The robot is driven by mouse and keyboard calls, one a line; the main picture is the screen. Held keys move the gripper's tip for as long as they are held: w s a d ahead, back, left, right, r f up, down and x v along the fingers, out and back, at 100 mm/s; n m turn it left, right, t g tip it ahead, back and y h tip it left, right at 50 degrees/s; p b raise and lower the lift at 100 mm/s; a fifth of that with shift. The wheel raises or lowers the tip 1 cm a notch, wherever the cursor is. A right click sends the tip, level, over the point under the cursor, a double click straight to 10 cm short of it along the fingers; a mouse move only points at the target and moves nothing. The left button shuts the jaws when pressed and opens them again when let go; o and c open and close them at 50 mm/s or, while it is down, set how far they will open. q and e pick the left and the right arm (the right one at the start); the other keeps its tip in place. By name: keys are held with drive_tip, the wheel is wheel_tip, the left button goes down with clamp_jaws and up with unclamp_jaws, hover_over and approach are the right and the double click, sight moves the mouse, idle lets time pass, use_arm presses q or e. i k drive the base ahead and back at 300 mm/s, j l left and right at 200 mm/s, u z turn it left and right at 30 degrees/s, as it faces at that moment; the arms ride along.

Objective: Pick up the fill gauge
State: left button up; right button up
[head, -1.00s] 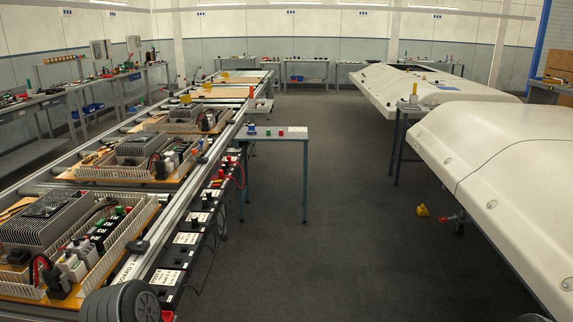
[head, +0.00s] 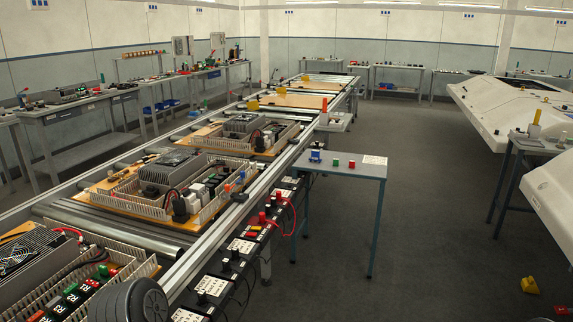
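I cannot make out for certain which thing is the fill gauge. White slotted wiring ducts (head: 148,268) frame the electrical units on wooden boards along the conveyor (head: 75,214) at left. A small side table (head: 340,165) beside the conveyor bears a blue item (head: 315,157), a red item (head: 335,162), a green item (head: 351,163) and a pale card (head: 374,160). These are too small to tell further. Neither of my grippers is in view. A dark rounded part of my own body shows at the bottom left.
Black boxes with white labels (head: 241,246) line the conveyor's near side. Large white shells (head: 555,190) stand at right, near a small table with an orange-topped item (head: 535,122). A yellow object (head: 530,285) lies on the floor. The grey floor (head: 420,240) between is open.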

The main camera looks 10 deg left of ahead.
sight(315, 155)
drive_tip(key=i+l+u, duration=0.25)
drive_tip(key=i+u, duration=0.15)
drive_tip(key=i+l+u, duration=1)
drive_tip(key=l+u, duration=0.3)
drive_tip(key=l, duration=0.15)
drive_tip(key=z, duration=1.3)
drive_tip(key=u, duration=0.75)
drive_tip(key=i+l+u, duration=0.3)
drive_tip(key=l, duration=0.15)
drive_tip(key=l+u, duration=0.3)
drive_tip(key=i+l+u, duration=0.1)
drive_tip(key=l+u, duration=0.25)
drive_tip(key=l, duration=0.25)
drive_tip(key=i+l, duration=0.1)
drive_tip(key=l, duration=0.85)
